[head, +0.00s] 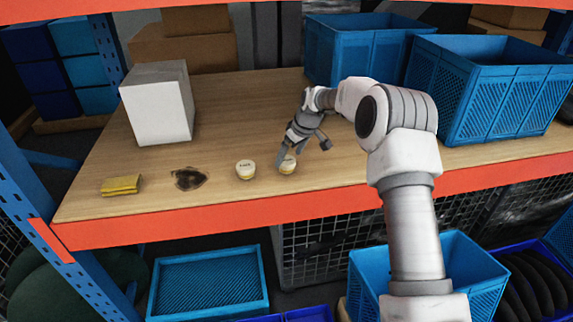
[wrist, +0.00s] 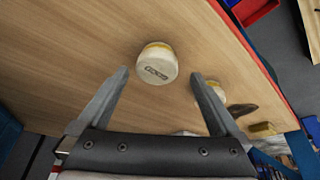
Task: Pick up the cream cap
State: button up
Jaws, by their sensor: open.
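Two round cream caps with yellowish rims stand on the wooden shelf top. One cream cap (head: 287,168) is at my gripper (head: 297,159), partly hidden by a finger in the head view. In the wrist view this cap (wrist: 157,68) appears just ahead of and between the fingertips, with dark lettering on its face. My gripper (wrist: 160,76) is open and empty. The other cream cap (head: 245,170) stands a little to the left in the head view. In the wrist view a cap (wrist: 213,87) shows partly behind the right finger.
Blue crates (head: 490,95) stand at the back right. The orange front edge (head: 200,228) is close to the caps. The shelf middle is clear.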

aim_at(287, 160)
jog(key=shift+w+p+x, duration=0.15)
jog(key=shift+x, duration=0.95)
jog(key=shift+w+p+x, duration=0.1)
jog(key=shift+p+x, duration=0.05)
jog(key=shift+x, duration=0.95)
jog(key=shift+r, duration=0.15)
jog(key=c, duration=1.3)
